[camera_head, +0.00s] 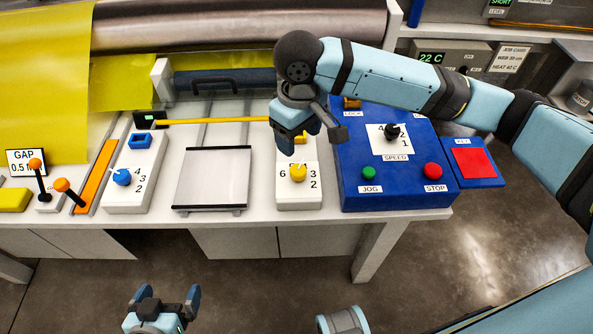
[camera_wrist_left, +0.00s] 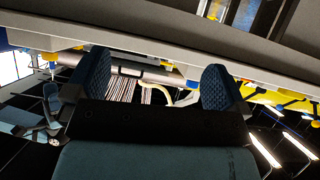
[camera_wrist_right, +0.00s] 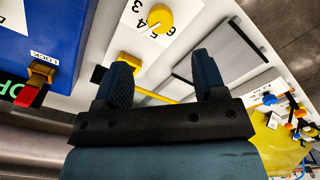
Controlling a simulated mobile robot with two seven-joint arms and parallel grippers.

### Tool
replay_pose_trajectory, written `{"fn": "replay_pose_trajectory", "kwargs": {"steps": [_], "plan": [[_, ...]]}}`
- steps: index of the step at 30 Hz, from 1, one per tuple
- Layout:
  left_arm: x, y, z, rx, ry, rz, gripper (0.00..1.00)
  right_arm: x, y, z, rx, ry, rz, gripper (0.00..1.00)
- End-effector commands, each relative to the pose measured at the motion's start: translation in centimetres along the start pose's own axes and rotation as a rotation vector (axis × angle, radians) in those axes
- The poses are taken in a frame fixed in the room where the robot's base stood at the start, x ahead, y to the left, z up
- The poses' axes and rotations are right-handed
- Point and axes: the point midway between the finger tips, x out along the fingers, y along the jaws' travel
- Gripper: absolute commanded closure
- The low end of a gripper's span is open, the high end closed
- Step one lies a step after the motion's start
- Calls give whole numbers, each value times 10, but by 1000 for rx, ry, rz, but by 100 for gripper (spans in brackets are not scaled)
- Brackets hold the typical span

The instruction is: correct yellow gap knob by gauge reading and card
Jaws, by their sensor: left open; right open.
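The yellow gap knob (camera_head: 298,173) sits on a white panel with printed numbers; it also shows in the right wrist view (camera_wrist_right: 158,17), its white pointer near the 5 and 4. My right gripper (camera_head: 292,140) is open and empty, in the air just behind the knob and apart from it. My left gripper (camera_head: 166,302) is open and empty, low in front of the table. A sign (camera_head: 26,163) at the left reads GAP 0.5, its end cut or unclear. A job card (camera_head: 510,59) at the back right shows WEB and HEAT 40 C; its smaller print is hard to read.
A blue knob (camera_head: 122,177) stands on another white panel. A blue console (camera_head: 390,186) with green and red buttons and a black speed knob is right of the yellow knob. Orange-tipped levers (camera_head: 62,185) stand at the left. A grey plate (camera_head: 212,178) lies between the knobs.

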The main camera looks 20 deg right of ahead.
Motion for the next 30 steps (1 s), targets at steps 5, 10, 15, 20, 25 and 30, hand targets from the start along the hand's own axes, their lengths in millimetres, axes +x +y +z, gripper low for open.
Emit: {"fn": "replay_pose_trajectory", "kwargs": {"steps": [5,10,15,20,25,30], "plan": [[4,0,5,-7,15,6,0,45,0,0,0,-2,-1,36],[4,3,1,-14,36,16,0,77,0,0,0,1,-1,36],[4,4,-1,-17,47,21,0,98,0,0,-1,2,-1,36],[3,4,-2,-17,52,22,0,105,0,0,0,3,-1,36],[3,4,-2,-17,50,22,0,106,0,0,0,3,-1,36],[3,4,0,-17,47,22,0,105,0,0,-1,3,-1,52]]}}
